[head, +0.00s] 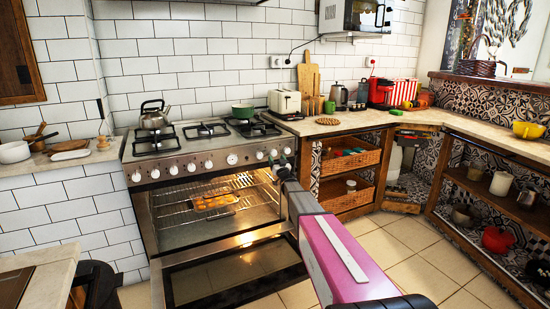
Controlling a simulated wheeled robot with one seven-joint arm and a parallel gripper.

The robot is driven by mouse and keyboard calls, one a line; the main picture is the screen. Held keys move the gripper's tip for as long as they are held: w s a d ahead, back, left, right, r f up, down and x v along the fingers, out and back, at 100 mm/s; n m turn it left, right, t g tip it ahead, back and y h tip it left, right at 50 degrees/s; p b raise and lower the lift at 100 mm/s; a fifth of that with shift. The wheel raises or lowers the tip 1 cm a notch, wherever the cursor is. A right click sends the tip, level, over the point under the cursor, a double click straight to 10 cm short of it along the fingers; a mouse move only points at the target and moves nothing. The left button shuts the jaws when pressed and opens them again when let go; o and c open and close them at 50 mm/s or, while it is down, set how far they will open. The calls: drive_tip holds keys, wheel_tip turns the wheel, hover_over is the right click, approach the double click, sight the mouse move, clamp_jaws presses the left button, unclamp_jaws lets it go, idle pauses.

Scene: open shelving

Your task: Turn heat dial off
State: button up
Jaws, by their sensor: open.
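The steel stove (150,165) stands left of centre, with a row of several white knobs along its front panel. A larger round white dial (232,159) sits among them, and a white knob (259,155) is to its right. I cannot tell which one is the heat dial or how it is set. My gripper (281,166) is open, small in view, in front of the right end of the panel, close to the rightmost knobs. I cannot tell whether it touches one. The oven door (235,275) hangs open, and a tray of baked items (213,200) sits inside the lit oven.
A kettle (154,118) and a green pot (243,111) stand on the stove. A toaster (284,102) is on the counter to the right. Wicker drawers (350,162) are below it. The tiled floor (420,262) at right is clear. The lowered oven door projects forward below my arm.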

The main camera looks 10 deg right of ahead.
sight(274, 155)
drive_tip(key=shift+x, duration=1.55)
drive_tip(key=c, duration=0.9)
